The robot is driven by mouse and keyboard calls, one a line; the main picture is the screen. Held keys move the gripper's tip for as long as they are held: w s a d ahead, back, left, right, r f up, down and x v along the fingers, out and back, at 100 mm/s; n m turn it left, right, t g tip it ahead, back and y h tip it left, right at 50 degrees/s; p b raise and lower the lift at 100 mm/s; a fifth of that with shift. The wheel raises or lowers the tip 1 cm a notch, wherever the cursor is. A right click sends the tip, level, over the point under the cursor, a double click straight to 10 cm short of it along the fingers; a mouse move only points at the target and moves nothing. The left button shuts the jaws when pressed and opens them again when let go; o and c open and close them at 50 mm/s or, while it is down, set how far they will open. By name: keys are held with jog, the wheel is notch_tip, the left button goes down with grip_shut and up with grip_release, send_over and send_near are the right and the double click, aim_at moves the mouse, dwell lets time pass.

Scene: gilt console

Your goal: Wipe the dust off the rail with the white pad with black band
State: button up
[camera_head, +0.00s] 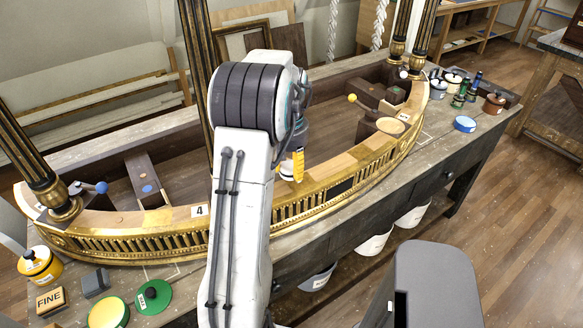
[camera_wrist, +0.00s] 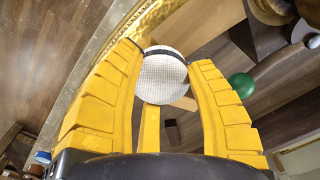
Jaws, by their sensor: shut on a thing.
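The gilt curved rail (camera_head: 320,192) runs along the front of the console, with a fluted gold front and pale and brown stretches on its top. Part of it is hidden behind my arm. My gripper (camera_head: 292,167) is over the rail's middle, just right of my arm. In the wrist view its yellow fingers are shut on the round white pad with black band (camera_wrist: 162,80), the band across its upper part. The gold rail (camera_wrist: 112,38) passes left of the fingers there. I cannot tell whether the pad touches the rail, nor make out dust clearly.
Gilt-based dark columns (camera_head: 62,207) rise at both ends of the rail. A blue knob (camera_head: 101,187) and a yellow knob (camera_head: 352,98) stand behind it.

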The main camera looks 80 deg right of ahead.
jog(key=shift+r+p, duration=1.25)
jog(key=shift+r, duration=0.65)
